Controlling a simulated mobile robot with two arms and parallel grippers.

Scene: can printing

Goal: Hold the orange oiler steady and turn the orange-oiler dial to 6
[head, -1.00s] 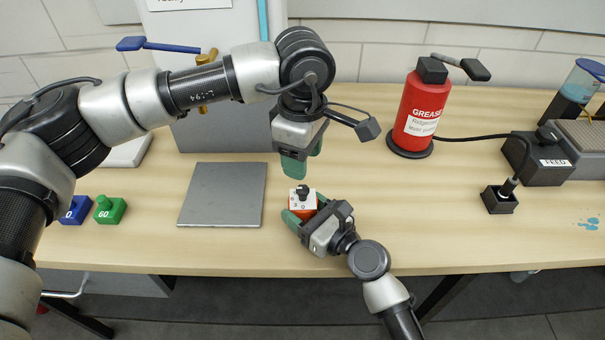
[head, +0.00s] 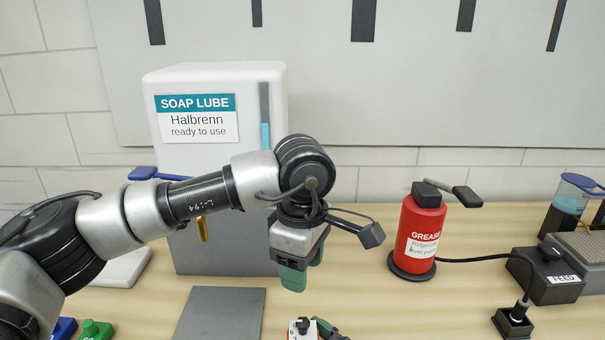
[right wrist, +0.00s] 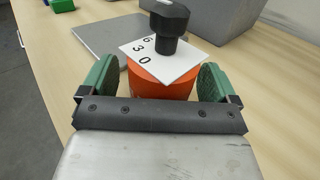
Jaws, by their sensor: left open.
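The orange oiler (right wrist: 165,83) stands on the table, with a white square plate on top bearing the digits 6, 3 and 0. Its black dial knob (right wrist: 168,27) sticks up from that plate. In the head view only the oiler's top (head: 298,334) shows, at the bottom edge. I cannot read the dial setting.
A grey plate (head: 221,316) lies left of the oiler. A soap lube dispenser (head: 215,90) stands behind my left arm. A red grease can (head: 418,238) and a feed box (head: 547,272) stand to the right. Blue and green blocks (head: 95,331) are at lower left.

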